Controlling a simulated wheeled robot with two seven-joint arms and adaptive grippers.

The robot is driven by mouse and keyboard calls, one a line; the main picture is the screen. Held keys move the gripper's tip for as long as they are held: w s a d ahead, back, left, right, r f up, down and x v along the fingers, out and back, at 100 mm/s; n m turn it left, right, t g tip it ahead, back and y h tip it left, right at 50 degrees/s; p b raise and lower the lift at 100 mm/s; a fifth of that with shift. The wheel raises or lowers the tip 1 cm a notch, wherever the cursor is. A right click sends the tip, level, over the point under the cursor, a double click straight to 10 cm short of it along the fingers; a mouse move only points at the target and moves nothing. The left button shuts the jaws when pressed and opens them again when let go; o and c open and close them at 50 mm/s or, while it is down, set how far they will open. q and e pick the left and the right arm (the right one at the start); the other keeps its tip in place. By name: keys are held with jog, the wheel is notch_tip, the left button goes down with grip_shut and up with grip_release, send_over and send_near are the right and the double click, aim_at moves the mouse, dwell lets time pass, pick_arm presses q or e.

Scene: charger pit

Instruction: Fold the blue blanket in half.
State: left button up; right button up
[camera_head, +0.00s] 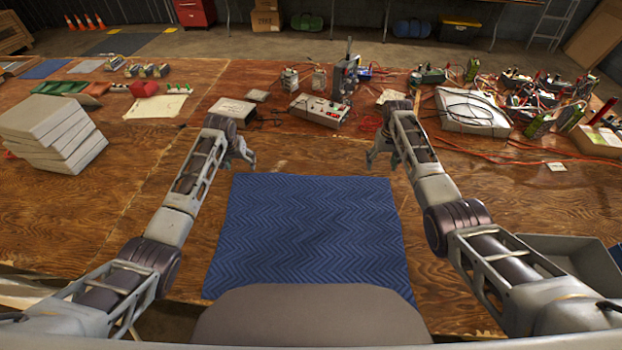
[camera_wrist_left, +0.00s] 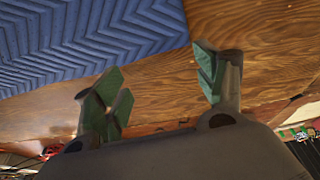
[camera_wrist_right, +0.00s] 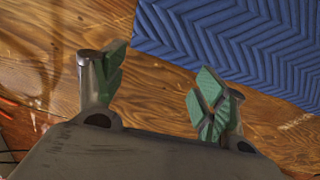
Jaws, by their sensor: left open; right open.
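The blue blanket (camera_head: 312,232) with a zigzag pattern lies flat on the wooden table in front of me; my own body hides part of its near edge. My left gripper (camera_head: 243,160) is open and empty just beyond its far left corner. In the left wrist view the blanket (camera_wrist_left: 90,40) fills the top left, apart from the open fingers (camera_wrist_left: 160,88). My right gripper (camera_head: 380,160) is open and empty just beyond the far right corner. In the right wrist view the blanket (camera_wrist_right: 240,45) shows at the top right, apart from the open fingers (camera_wrist_right: 160,90).
The wooden table (camera_head: 165,160) is bare around the blanket's far edge. A stack of pale slabs (camera_head: 52,133) stands at the left. A white device (camera_head: 320,110) sits beyond the grippers. Cables and electronics (camera_head: 520,100) clutter the back right. A grey bin (camera_head: 570,258) is at the right.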

aim_at(246, 178)
pick_arm(q)
jog(key=shift+f, duration=3.2)
pick_arm(e)
jog(key=shift+f, duration=3.3)
pick_arm(q)
jog(key=shift+s+f, duration=0.1)
jog(key=shift+f, duration=0.3)
pick_arm(e)
jog(key=shift+f, duration=0.45)
